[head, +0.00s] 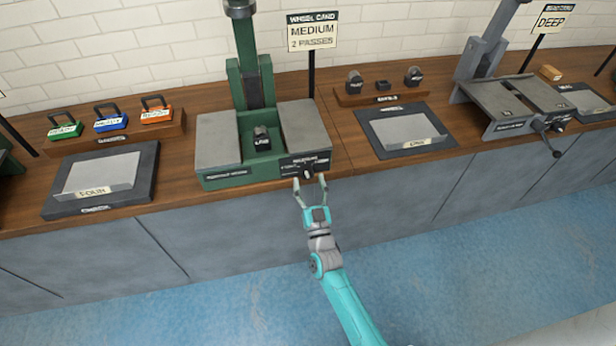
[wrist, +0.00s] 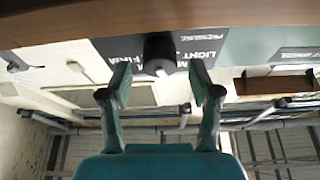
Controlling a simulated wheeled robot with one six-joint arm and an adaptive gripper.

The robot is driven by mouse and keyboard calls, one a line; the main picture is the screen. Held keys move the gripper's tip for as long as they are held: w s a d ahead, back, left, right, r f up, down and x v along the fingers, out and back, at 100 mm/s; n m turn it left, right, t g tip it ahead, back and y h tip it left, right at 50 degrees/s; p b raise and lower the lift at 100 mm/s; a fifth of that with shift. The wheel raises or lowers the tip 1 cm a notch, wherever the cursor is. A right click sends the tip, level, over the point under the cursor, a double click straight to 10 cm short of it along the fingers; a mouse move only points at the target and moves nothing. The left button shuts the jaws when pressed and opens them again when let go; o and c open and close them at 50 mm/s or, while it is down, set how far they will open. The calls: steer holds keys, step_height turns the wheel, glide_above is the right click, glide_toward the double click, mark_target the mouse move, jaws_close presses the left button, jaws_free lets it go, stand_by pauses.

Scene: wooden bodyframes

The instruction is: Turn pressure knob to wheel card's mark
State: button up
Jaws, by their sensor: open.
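The wheel card (head: 312,31) stands on a post behind the green press (head: 222,180) and reads MEDIUM, 2 PASSES. The dark pressure knob (head: 307,170) is on a black label plate at the press's front right. In the wrist view the knob (wrist: 159,52) is a dark round shape, with LIGHT to its right and what looks like FIRM to its left; the lettering below it is partly hidden. Its pointer direction cannot be made out. My gripper (head: 310,181) is open, its fingertips just in front of the knob, one on either side. The fingers (wrist: 160,78) look apart from it.
A dark block (head: 262,138) sits in the middle of the press. A tray (head: 95,177) and a rack of colored blocks (head: 112,122) are at left. Another tray (head: 406,131) and a grey press (head: 512,103) are at right. Floor in front of the cabinets is clear.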

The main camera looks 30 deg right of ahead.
steer(key=shift+x, duration=1.05)
steer(key=c, duration=1.1)
steer(key=shift+m+g+h, duration=0.6)
steer(key=shift+m+h, duration=0.5)
steer(key=shift+m, duration=1.1)
steer(key=shift+c, duration=0.2)
steer(key=o, duration=1.1)
steer(key=shift+o, duration=0.2)
